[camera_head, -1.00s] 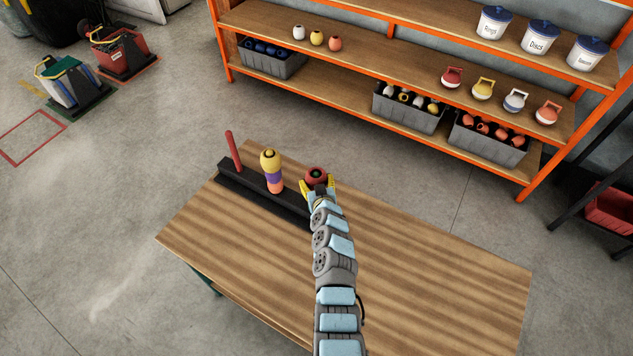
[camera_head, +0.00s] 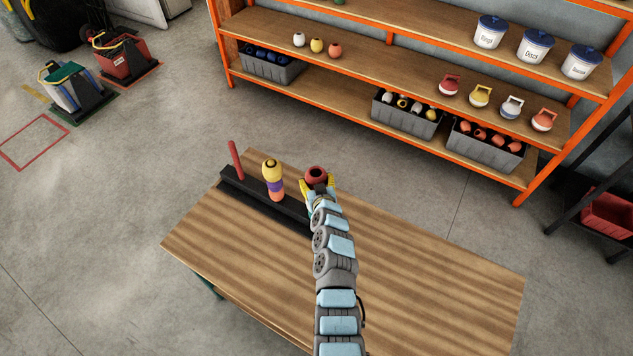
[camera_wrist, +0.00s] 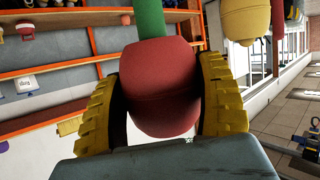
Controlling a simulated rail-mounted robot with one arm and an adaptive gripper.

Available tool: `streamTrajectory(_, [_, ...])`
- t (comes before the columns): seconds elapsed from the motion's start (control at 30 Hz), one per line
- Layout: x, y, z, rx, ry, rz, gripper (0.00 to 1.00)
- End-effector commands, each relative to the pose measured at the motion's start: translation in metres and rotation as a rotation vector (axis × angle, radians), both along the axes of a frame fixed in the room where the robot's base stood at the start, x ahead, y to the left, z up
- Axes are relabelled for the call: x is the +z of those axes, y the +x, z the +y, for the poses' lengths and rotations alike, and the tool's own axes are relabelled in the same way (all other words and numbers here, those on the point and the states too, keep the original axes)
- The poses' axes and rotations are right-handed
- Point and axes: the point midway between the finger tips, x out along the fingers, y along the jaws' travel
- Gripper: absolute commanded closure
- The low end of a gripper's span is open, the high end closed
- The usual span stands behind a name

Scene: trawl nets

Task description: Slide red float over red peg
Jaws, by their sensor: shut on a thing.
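The red float (camera_head: 317,174) is at the right end of the black rack (camera_head: 262,217), its dark hole facing up. My gripper (camera_head: 317,187) is shut on it; in the wrist view, yellow fingers press both sides of the float (camera_wrist: 160,88). A green peg (camera_wrist: 150,18) lines up with the float there; I cannot tell whether its tip is still inside. The bare red peg (camera_head: 236,160) stands upright at the rack's left end. Between them, a yellow float (camera_head: 271,170) sits above purple and orange pieces on one peg.
The wooden table (camera_head: 400,275) is clear to the right of my arm. Behind it stands an orange-framed shelf (camera_head: 380,60) with floats, grey bins and white tubs, apart from the table.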

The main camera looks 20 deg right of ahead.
Motion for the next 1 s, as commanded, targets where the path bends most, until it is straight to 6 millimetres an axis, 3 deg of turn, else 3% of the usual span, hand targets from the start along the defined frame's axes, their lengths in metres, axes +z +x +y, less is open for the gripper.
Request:
streamTrajectory(0.5, [0.032,0.0,0.001,0.001,0.002,0.002,0.68])
streamTrajectory(1.0, [0.039,0.0,0.001,0.0,0.002,0.002,0.68])
